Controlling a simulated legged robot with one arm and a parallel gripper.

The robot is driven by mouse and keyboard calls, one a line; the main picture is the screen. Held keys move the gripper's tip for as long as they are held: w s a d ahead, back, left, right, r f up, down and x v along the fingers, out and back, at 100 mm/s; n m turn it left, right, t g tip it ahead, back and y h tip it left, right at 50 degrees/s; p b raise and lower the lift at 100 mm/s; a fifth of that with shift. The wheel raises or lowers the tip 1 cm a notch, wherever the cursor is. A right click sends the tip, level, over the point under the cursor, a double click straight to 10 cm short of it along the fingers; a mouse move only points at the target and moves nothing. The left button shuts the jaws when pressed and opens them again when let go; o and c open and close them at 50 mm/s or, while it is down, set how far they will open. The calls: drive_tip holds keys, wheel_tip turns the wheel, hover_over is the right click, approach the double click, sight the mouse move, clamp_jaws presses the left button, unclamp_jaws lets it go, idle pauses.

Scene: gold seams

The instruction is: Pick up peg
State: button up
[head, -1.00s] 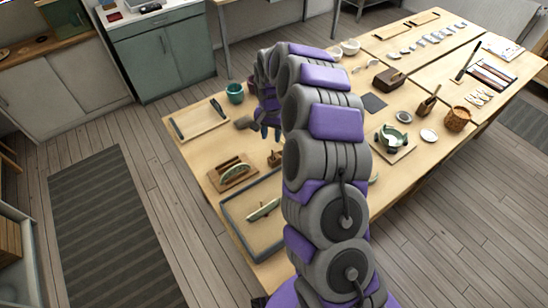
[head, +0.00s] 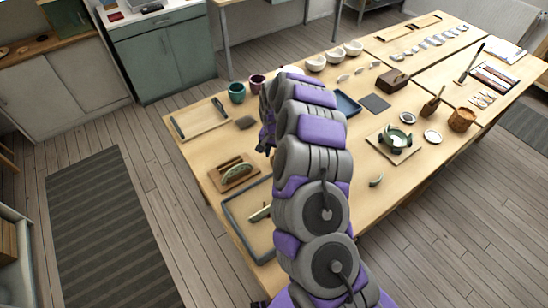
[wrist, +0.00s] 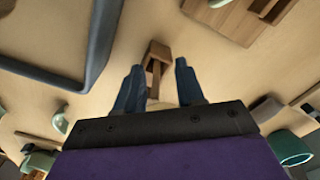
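My gripper (head: 265,143) is over the near left part of the table in the head view, partly hidden by my arm. In the wrist view my gripper (wrist: 160,67) is open, its two dark blue fingers apart and pointing down at the table. A small brown wooden piece (wrist: 158,50) lies ahead of and partly between the fingertips, with a paler wooden part under it. It may be the peg on a small stand, but I cannot tell for sure. Nothing is visibly gripped. In the head view my arm hides this piece.
A dark-rimmed tray (head: 238,232) is on the near side of the table, also at left in the wrist view (wrist: 99,45). A wooden stand with a green piece (head: 236,172) is close by. A green cup (head: 237,92), wooden tray (head: 200,130) and white bowls (head: 335,57) stand farther back.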

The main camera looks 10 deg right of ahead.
drive_tip(key=shift+d, duration=0.35)
clamp_jaws()
drive_tip(key=shift+a, duration=0.1)
drive_tip(key=shift+a, duration=0.15)
drive_tip(key=shift+r, duration=0.15)
